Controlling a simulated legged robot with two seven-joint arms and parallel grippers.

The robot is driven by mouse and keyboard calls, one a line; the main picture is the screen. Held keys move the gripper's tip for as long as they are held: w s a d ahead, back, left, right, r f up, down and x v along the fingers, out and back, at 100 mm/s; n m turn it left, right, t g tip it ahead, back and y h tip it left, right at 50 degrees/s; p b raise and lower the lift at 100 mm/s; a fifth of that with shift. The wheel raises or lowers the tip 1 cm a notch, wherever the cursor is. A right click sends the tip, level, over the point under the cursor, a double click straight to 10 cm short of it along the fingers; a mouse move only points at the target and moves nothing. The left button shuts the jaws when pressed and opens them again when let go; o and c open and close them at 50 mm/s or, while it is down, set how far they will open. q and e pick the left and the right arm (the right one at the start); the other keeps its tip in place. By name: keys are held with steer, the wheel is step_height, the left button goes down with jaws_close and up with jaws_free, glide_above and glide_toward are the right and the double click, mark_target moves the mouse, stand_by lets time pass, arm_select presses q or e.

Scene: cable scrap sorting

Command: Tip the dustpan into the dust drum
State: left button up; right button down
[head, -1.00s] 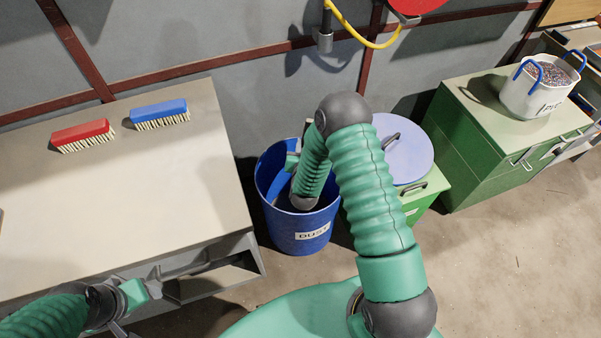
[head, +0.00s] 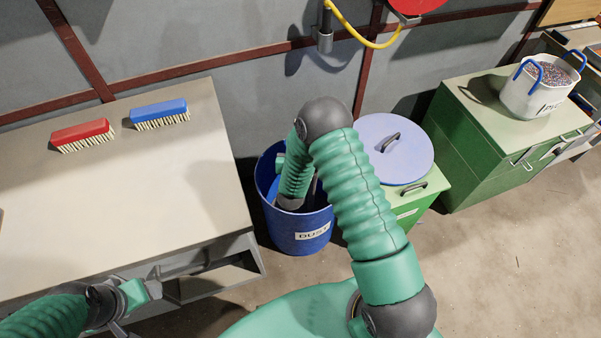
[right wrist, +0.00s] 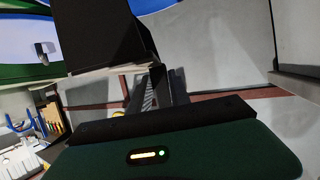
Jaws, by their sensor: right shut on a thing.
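The dust drum (head: 312,240) is a blue round bin labelled DUST, standing on the floor right of the bench. My right arm reaches down into its mouth in the head view. My right gripper (right wrist: 157,90) is shut on a dark thing, which I take to be the dustpan (right wrist: 100,35). It looks like a black tilted slab close to the fingers in the right wrist view. In the head view the forearm and drum wall mostly hide it, so its load and exact tilt cannot be told. My left gripper (head: 138,294) is at the lower left, its fingers unclear.
A bench (head: 90,220) on the left carries a red brush (head: 82,133) and a blue brush (head: 159,111). A lavender lid (head: 400,160) lies on a green box right of the drum. A white bucket (head: 535,95) stands on a green cabinet (head: 480,150).

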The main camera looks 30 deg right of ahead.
steer(key=shift+s+d+r+m+t+y, duration=0.25)
steer(key=shift+s+d+m, duration=0.5)
steer(key=shift+d, duration=0.3)
steer(key=shift+s+d+r+m+t+y, duration=0.2)
steer(key=shift+s+d+m, duration=0.35)
steer(key=shift+s+d, duration=0.4)
steer(key=shift+w+d, duration=0.1)
steer(key=shift+w, duration=0.05)
steer(key=shift+y, duration=0.25)
steer(key=s+d+m, duration=0.1)
steer(key=s+d+r+t, duration=0.1)
steer(key=s+d+r+m, duration=0.1)
steer(key=d, duration=0.1)
steer(key=shift+r+m+y, duration=0.15)
steer(key=shift+m+y, duration=0.15)
steer(key=shift+y, duration=0.1)
